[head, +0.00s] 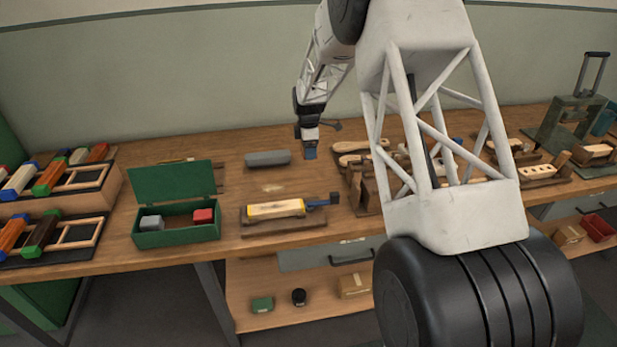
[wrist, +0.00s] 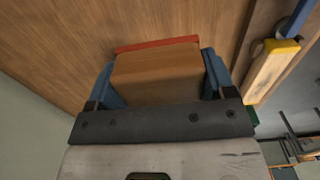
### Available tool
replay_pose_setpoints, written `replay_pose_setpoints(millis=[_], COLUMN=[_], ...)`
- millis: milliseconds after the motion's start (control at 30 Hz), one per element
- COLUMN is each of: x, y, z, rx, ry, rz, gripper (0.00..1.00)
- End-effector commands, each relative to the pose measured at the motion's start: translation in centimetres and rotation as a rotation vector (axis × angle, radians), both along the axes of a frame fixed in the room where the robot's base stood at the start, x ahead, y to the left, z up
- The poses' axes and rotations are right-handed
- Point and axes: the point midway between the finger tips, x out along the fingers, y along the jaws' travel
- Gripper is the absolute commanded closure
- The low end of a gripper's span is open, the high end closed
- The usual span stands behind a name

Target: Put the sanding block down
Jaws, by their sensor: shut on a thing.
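My gripper (head: 310,150) is over the back part of the workbench, right of a grey bar. In the wrist view, its two blue fingers (wrist: 158,66) are shut on the sanding block (wrist: 157,80), a wooden block with a thin red layer along its far edge. The block sits between the fingers, with wooden bench top beyond it. In the head view the fingers hide the block, and I cannot tell whether it touches the bench (head: 235,172).
The grey bar (head: 268,158) lies left of my gripper. An open green box (head: 178,238) holds a grey and a red block. A yellow-topped piece (head: 276,209) sits in a wooden fixture in front. Wooden tools and racks (head: 355,160) stand close on the right.

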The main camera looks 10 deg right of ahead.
Motion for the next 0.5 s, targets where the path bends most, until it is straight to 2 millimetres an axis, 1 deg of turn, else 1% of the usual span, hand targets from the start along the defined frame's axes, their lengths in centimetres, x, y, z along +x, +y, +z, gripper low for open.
replay_pose_setpoints(millis=[133, 233, 500], x=[0.0, 0.0, -0.1], y=[0.0, 0.0, 0.0], z=[-0.3, -1.1, -4.8], rx=[0.000, 0.000, 0.000], ry=[0.000, 0.001, 0.003], rz=[0.000, 0.000, 0.000], gripper=[0.58, 0.58, 0.58])
